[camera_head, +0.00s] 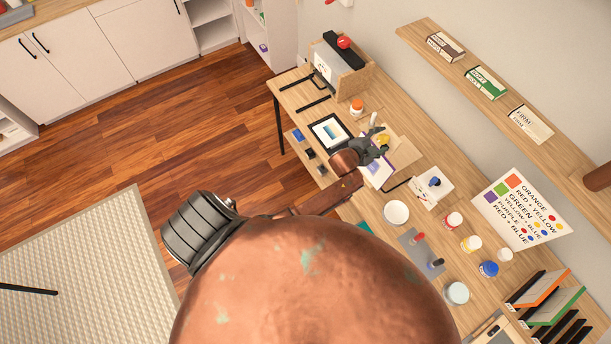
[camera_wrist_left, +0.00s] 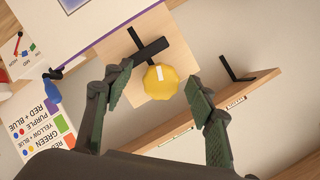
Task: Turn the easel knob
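The easel knob (camera_head: 384,139) is a yellow faceted knob on the desk side of the easel, partly hidden by my gripper in the head view. In the left wrist view the yellow knob (camera_wrist_left: 161,82) has a pale mark across its face and sits on a light wooden panel (camera_wrist_left: 118,48) beside a black bar (camera_wrist_left: 149,52). My left gripper (camera_head: 377,144) is at the knob. In the left wrist view my left gripper (camera_wrist_left: 159,76) is open, with one finger on each side of the knob and gaps showing to both. My right gripper is not in view.
The wooden desk (camera_head: 440,217) holds a white bowl (camera_head: 396,212), several paint jars such as a blue one (camera_head: 488,269), and a framed tablet-like picture (camera_head: 329,132). A colour-mixing chart (camera_head: 522,208) stands by the wall. A shelf (camera_head: 500,92) runs above.

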